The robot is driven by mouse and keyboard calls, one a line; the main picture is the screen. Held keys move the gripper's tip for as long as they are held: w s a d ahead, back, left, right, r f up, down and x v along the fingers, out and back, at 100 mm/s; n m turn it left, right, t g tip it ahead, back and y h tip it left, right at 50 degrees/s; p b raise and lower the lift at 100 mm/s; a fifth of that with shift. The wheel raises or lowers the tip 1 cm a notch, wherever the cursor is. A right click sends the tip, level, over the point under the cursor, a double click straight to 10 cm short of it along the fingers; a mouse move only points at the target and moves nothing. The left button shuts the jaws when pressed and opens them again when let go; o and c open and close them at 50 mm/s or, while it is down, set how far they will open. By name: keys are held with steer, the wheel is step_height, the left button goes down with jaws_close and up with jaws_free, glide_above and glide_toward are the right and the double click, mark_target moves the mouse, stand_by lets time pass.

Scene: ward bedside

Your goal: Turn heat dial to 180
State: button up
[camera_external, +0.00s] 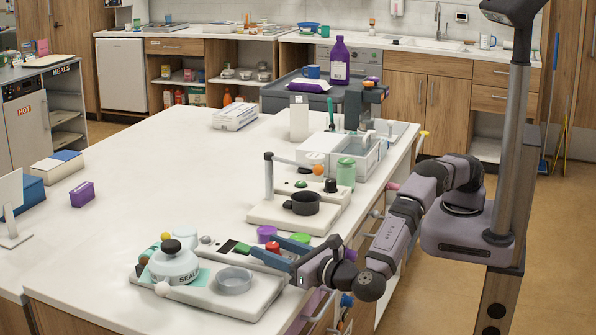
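I cannot tell for sure which knob is the heat dial, and no scale or number is readable. A red knob (272,248) stands on the white sealing unit (225,300) at the front of the counter. My gripper (264,245) reaches in from the right, low over this unit, its blue fingers apart on either side of the red knob. I cannot tell whether they touch it. A black knob (330,186) sits on the white hotplate unit (270,213) farther back.
The sealing unit also carries a white domed part (174,266) and a grey round dish (234,281). A black pot (303,203) stands on the hotplate unit. A purple cup (267,233) and a green lid (300,238) are close behind my gripper.

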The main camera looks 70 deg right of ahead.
mark_target(278, 251)
steer(key=shift+s, duration=0.1)
steer(key=shift+b+v, duration=0.85)
steer(key=shift+v, duration=2.75)
